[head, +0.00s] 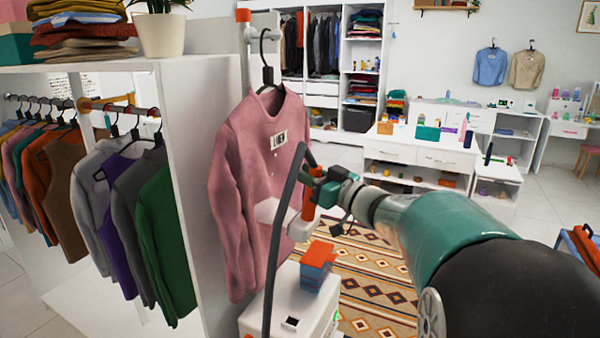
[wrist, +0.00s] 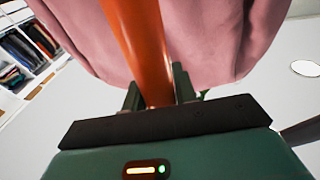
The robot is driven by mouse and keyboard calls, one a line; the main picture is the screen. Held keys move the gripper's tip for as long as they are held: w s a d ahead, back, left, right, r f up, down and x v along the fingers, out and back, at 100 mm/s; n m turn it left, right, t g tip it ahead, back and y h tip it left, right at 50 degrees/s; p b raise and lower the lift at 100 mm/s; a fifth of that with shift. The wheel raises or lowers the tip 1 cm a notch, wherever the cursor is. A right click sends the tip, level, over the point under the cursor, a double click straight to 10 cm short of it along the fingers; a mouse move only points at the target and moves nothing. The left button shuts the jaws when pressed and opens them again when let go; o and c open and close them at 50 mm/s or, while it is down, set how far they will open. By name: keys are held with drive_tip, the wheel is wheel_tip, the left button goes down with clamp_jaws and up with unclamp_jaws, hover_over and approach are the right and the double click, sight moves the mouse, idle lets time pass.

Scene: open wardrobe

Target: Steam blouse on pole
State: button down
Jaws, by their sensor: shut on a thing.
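A pink long-sleeved blouse (head: 262,180) hangs on a dark hanger from the pole (head: 243,60), which has an orange cap. It also fills the top of the wrist view (wrist: 220,40). My gripper (head: 315,190) is in front of the blouse's right side. In the wrist view my gripper (wrist: 160,95) is shut on an orange handle (wrist: 138,45), the handle of the steamer. The steamer's white head (head: 282,217) points at the middle of the blouse; I cannot tell whether it touches. A dark hose (head: 272,250) runs from the handle down to the white steamer base (head: 290,305).
A white wardrobe (head: 180,150) with hanging clothes (head: 130,205) stands at the left. An orange and blue block (head: 317,265) sits on the base. A patterned rug (head: 375,275) covers the floor behind. White drawers (head: 420,155) stand farther back.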

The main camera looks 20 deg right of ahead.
drive_tip(key=shift+s+d, duration=1.55)
drive_tip(key=shift+s, duration=0.3)
